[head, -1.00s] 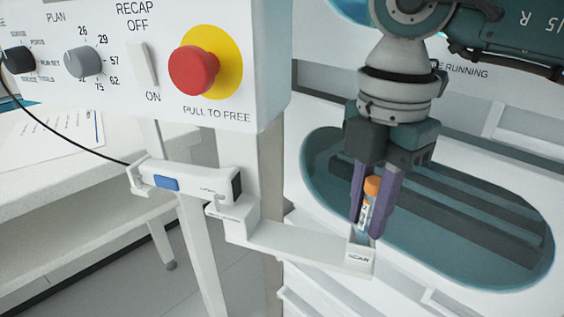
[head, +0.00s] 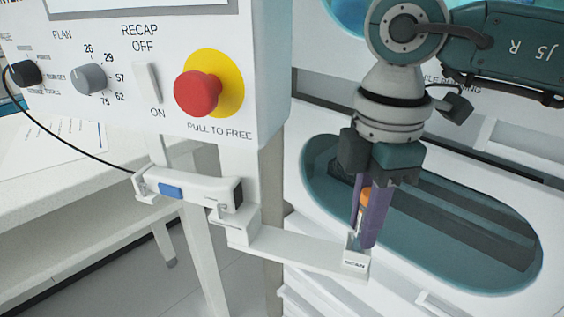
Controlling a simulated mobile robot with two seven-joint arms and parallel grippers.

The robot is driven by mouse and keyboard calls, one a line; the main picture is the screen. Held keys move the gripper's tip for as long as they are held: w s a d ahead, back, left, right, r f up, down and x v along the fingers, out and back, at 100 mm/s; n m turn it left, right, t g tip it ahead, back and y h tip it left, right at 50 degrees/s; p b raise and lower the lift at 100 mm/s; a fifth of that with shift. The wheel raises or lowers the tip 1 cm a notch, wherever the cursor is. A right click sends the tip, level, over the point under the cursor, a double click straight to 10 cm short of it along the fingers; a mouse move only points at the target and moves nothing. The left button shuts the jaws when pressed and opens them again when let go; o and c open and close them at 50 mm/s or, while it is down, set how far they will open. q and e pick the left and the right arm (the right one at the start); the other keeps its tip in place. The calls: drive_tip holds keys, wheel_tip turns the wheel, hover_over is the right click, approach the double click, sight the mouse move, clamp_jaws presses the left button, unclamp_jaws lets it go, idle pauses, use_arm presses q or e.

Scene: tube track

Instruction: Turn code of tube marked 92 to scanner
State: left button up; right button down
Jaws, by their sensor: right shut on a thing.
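My right gripper (head: 370,215) points down with its purple fingers shut on an orange-capped tube (head: 364,205). The tube is upright, its lower end at the small white holder marked SCAN (head: 355,263). The near finger hides part of the tube. A bit of its label shows, but I cannot read a number on it. The white scanner (head: 195,188), with a blue button, sits in a bracket to the left and faces the holder along a white arm. My left gripper is not in view.
A white control panel (head: 130,60) with knobs, a RECAP switch and a red stop button (head: 197,93) stands above the scanner. Behind the holder is an oval teal opening (head: 470,240) with dark rails. A white table (head: 60,180) stands at the left.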

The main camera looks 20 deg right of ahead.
drive_tip(key=shift+m+p, duration=0.3)
drive_tip(key=shift+m, duration=0.3)
drive_tip(key=shift+f, duration=0.1)
drive_tip(key=shift+f, duration=0.15)
drive_tip(key=c, duration=0.7)
unclamp_jaws()
drive_tip(key=shift+o, duration=0.2)
